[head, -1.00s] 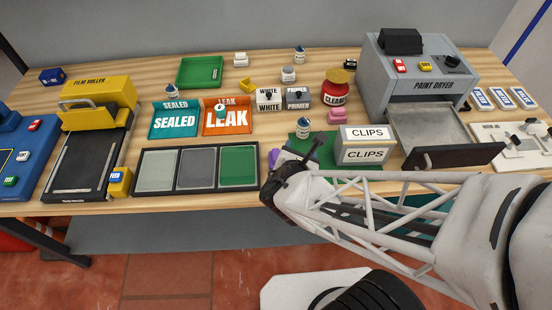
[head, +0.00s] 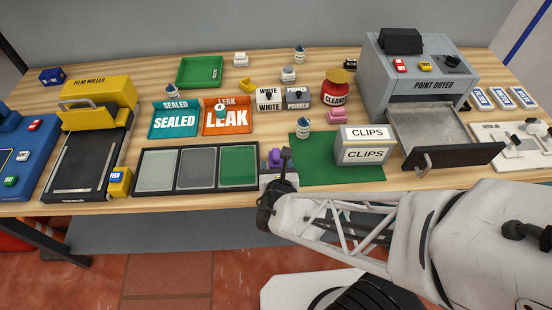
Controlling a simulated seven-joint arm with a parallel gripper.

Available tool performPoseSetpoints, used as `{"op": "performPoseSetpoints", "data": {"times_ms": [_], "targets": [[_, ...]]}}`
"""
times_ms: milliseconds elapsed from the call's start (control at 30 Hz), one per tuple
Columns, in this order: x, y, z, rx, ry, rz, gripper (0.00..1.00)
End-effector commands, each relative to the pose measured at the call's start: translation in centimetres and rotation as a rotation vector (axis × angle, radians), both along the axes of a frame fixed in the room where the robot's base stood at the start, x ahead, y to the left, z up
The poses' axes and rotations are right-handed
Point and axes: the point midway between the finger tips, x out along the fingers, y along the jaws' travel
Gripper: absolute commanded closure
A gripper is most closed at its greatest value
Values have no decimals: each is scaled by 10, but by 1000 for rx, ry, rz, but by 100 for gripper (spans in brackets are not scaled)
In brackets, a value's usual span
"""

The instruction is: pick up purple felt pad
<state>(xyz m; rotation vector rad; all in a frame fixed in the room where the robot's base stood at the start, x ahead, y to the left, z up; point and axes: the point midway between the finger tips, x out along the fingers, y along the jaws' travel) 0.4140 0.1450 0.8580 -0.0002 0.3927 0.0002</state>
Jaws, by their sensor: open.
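The purple felt pad (head: 275,157) shows as a small purple shape near the front edge of the table. It sits at a grey-white block (head: 267,180), between the three-panel tray and the green mat. My gripper (head: 284,165) is right beside the purple piece, on its right and near side in the picture. One dark finger stands up there. The jaws are open, and I see nothing held. The gripper hides part of the block and the pad's lower right side, so I cannot tell whether they touch.
The three-panel tray (head: 197,188) lies just left. The green mat (head: 318,176) and the CLIPS box (head: 362,154) are right. The paint dryer's open drawer (head: 430,130) juts forward further right. A small bottle (head: 304,128) stands behind the gripper on the mat.

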Motion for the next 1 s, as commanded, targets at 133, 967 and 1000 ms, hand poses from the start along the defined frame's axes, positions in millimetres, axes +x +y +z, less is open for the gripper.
{"op": "performPoseSetpoints", "data": {"times_ms": [133,967,1000], "targets": [[9,0,-5,-1,1,-1,40],[32,-2,-14,0,0,-2,40],[36,-2,-15,0,-1,-2,40]]}}
